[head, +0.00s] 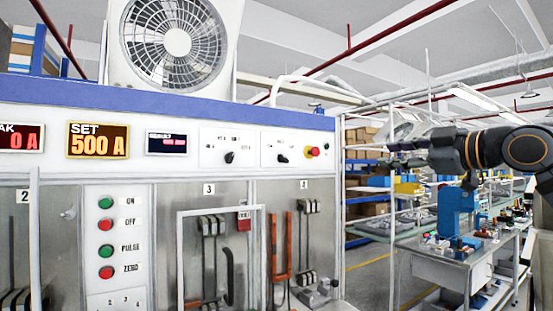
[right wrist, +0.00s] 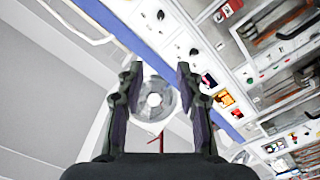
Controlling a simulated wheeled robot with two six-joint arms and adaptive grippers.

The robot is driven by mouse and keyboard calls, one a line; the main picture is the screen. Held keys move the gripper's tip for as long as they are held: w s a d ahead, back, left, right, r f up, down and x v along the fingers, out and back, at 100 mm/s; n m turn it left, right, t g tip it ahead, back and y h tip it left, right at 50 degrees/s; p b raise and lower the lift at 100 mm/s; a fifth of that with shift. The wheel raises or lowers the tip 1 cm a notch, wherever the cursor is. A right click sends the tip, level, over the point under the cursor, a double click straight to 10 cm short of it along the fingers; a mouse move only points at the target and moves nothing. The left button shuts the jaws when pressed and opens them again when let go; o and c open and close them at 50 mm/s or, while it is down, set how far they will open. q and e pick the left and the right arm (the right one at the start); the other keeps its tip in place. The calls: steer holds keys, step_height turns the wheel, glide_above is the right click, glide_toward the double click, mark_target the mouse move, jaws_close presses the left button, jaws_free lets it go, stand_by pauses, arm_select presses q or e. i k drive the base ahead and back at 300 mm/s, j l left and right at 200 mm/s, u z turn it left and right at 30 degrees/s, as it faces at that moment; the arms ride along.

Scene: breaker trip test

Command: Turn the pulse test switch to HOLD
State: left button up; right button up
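Two black rotary switches sit on white plates on the upper panel in the head view, a left one (head: 230,157) and a right one (head: 283,158). Their labels are too small to read, so I cannot tell which is the pulse test switch or which position is HOLD. My right gripper (head: 385,155) is in the air to the right of the panel, apart from both switches. In the right wrist view its two fingers (right wrist: 158,80) are spread with nothing between them. My left gripper is in neither view.
A red button with a yellow collar (head: 312,151) is right of the switches. The SET display (head: 98,141) reads 500 A. Red and green buttons (head: 106,228) line the lower panel. A fan (head: 178,43) stands on top. A workbench (head: 440,263) is at right.

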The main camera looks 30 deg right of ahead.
mark_target(281, 158)
steer(key=i+j, duration=0.15)
steer(key=i, duration=0.95)
